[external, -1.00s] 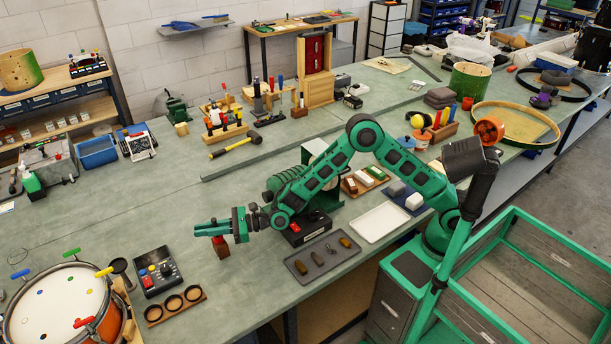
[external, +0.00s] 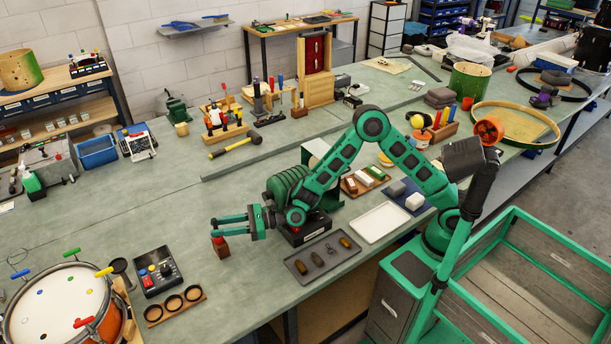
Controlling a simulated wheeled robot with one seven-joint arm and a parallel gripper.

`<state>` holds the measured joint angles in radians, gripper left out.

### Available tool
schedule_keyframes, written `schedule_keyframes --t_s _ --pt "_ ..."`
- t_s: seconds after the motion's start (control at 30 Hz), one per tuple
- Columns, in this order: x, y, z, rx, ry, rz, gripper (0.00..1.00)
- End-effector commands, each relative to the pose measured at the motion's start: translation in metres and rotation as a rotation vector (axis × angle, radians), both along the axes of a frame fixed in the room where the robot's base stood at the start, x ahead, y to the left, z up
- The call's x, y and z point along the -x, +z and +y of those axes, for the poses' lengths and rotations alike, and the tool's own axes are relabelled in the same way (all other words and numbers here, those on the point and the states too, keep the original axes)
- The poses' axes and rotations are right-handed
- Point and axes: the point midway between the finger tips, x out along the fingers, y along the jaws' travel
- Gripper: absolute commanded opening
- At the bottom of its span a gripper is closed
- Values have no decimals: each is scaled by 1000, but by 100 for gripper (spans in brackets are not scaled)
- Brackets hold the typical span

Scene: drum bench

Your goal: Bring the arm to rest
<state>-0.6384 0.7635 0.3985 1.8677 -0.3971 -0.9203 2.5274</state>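My gripper (external: 213,227) is at the left end of my green arm (external: 345,160), low over the grey-green bench. It points left, and its two fingers look spread apart with nothing between them. A small dark red-brown block (external: 221,248) stands on the bench just below the fingers. From this angle I cannot tell whether the fingers touch its top. My arm bends up to a high elbow and back down to my base at the right.
A dark tray with small parts (external: 310,274), a white tray (external: 381,222) and a green machine (external: 287,187) lie near my forearm. A control box (external: 158,273), a ring holder (external: 176,306) and a drum (external: 60,305) stand at the lower left. The middle bench (external: 150,205) is clear.

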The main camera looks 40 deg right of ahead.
Motion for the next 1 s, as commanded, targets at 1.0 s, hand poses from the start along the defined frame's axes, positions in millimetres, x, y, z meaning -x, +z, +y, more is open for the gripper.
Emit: schedule_keyframes --t_s 1.0 --pt "4 23 -6 3 11 -81 30"
